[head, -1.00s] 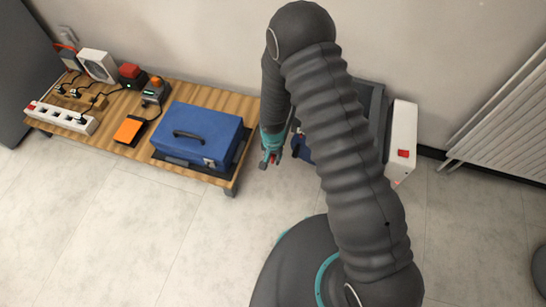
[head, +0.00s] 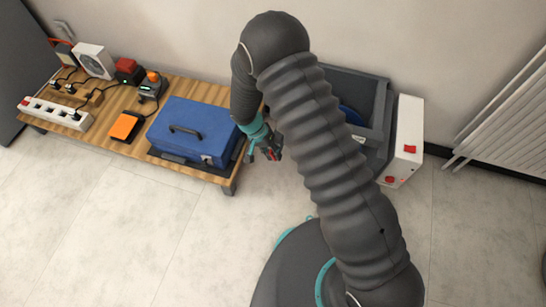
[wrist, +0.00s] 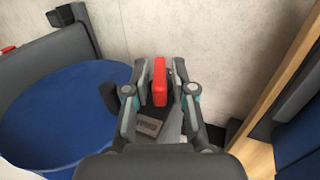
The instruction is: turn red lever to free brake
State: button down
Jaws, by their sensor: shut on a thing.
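The red lever (wrist: 159,81) is upright between the two fingers of my gripper (wrist: 160,88) in the wrist view, and the fingers are shut on it. A grey and dark part (wrist: 150,126) shows just below the lever; how the two join is hidden. In the head view my gripper (head: 268,152) hangs between the wooden bench and the grey machine, with a small bit of red at its fingers. Most of the lever is hidden there.
A blue case (head: 193,132) stands on the wooden bench (head: 213,178), close left of my gripper. A grey open-topped housing (head: 372,128) with a blue round part (wrist: 60,112) inside is on the right, beside a white box (head: 407,130) with a red switch. Floor in front is clear.

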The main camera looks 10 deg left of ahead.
jog(key=h+b, duration=0.4)
jog(key=shift+a+f, duration=0.2)
jog(key=shift+f, duration=0.15)
jog(key=shift+r+h+b, duration=0.15)
jog(key=shift+h+b, duration=0.85)
jog(key=shift+h, duration=0.5)
jog(key=shift+r, duration=0.1)
jog(key=c, duration=1.2)
grip_release()
jog(key=v, duration=1.2)
jog(key=shift+w, duration=0.25)
